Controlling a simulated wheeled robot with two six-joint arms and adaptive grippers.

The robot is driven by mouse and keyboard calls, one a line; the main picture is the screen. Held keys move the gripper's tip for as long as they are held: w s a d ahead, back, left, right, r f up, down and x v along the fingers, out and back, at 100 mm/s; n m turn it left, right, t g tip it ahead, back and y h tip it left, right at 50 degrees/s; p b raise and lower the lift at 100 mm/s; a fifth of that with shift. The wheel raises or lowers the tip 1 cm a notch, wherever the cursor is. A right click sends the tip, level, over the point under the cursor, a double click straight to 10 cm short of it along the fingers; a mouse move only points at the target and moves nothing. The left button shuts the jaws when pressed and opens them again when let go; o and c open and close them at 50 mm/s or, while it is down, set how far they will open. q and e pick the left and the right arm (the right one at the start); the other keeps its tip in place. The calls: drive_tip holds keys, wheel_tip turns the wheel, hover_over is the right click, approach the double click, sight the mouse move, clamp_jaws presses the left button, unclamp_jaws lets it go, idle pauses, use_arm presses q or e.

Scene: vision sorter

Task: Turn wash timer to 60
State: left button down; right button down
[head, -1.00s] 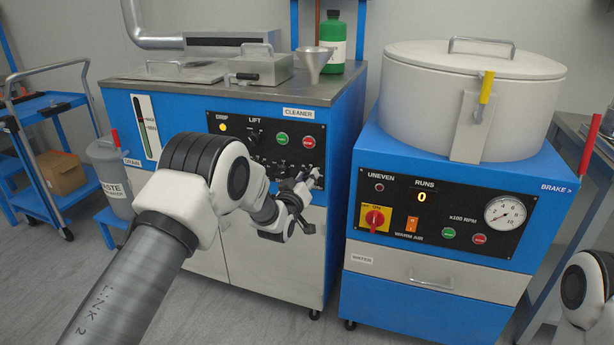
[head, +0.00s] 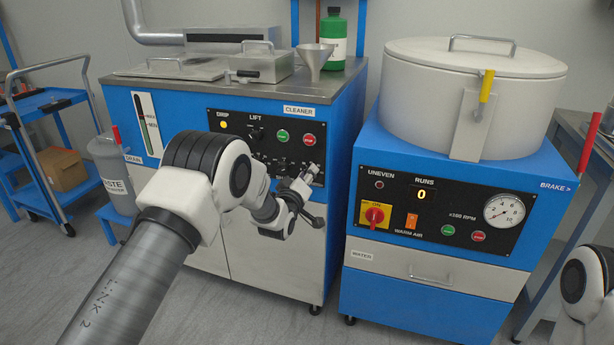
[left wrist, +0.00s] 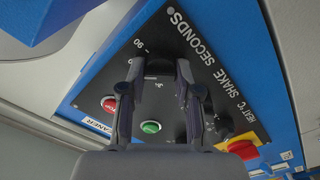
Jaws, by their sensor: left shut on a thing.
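The cleaner's black control panel (head: 258,133) is on the front of the blue cabinet at the left centre. In the left wrist view its lettering reads SHAKE SECONDS, with a 90 mark near the fingertips. My left gripper (left wrist: 160,70) is shut on the dark timer knob (left wrist: 158,68) beside that lettering. The fingers hide most of the knob, and I cannot read its setting. In the head view my left gripper (head: 308,172) is at the panel's lower right, and the knob is hidden. My right gripper is out of view.
Green and red buttons (left wrist: 150,127) sit close to the fingers. A red and yellow switch (left wrist: 242,149) is at the panel's other end. The spinner (head: 440,200) stands to the right of the cleaner. A funnel (head: 314,60) and green bottle (head: 333,38) are on top.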

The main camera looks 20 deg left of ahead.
use_arm(q)
drive_tip(key=c, duration=0.8)
unclamp_jaws()
drive_tip(key=s, duration=1.2)
drive_tip(key=shift+a, duration=0.25)
drive_tip(key=shift+f, duration=0.1)
